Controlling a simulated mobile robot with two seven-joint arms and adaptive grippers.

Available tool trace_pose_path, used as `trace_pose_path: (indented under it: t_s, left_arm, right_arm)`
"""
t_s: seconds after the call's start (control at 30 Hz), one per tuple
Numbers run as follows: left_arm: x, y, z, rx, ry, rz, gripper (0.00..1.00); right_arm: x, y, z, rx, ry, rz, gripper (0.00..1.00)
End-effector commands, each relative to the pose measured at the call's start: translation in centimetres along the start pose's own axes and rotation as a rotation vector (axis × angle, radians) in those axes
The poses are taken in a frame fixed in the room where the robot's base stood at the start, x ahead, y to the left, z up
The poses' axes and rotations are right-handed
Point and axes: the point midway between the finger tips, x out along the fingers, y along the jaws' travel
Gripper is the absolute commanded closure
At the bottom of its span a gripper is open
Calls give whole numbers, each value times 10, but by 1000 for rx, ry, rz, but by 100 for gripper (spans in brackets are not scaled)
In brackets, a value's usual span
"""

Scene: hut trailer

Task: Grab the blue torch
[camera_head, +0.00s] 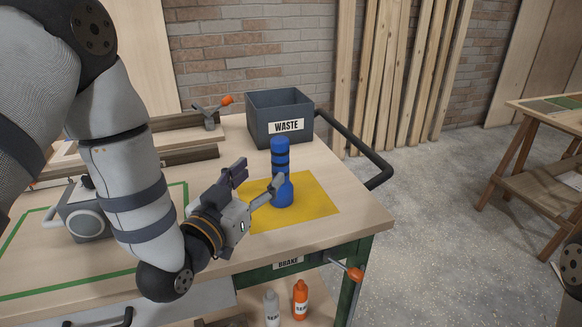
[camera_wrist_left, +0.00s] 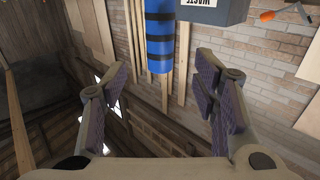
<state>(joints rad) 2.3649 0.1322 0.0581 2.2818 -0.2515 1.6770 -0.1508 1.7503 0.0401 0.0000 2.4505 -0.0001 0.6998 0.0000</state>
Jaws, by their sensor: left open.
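The blue torch (camera_head: 281,180) stands upright on a yellow mat (camera_head: 315,201) on the workbench. It is a blue cylinder with black bands and a wider lower end. My left gripper (camera_head: 258,178) is open right beside it, on its left and near side. One finger overlaps the torch's lower part in the head view; I cannot tell whether it touches. In the left wrist view the torch (camera_wrist_left: 160,38) shows at the top, in line with the gap between the open fingers (camera_wrist_left: 161,100), with nothing between them. My right gripper is not in view.
A grey waste bin (camera_head: 265,110) stands behind the torch. A dark rail (camera_head: 350,147) runs along the bench's right end. A grey machine (camera_head: 82,217) and wooden pieces lie to the left, beside my arm. Bottles (camera_head: 300,299) stand on the lower shelf. The mat's right side is clear.

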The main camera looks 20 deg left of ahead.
Motion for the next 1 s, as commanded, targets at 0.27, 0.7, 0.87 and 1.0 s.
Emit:
trace_pose_path:
  t_s: [0.27, 0.7, 0.87, 1.0]
  left_arm:
    - [52, 0, 4, 0, -5, 1, 46]
    - [105, -1, 6, 0, -5, 0, 46]
    - [104, -1, 5, 0, -4, 0, 59]
    - [104, -1, 5, 0, -4, 0, 91]
  right_arm:
    - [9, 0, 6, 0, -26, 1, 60]
    - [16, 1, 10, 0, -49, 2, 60]
    - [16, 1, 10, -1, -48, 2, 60]
    - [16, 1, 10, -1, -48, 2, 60]
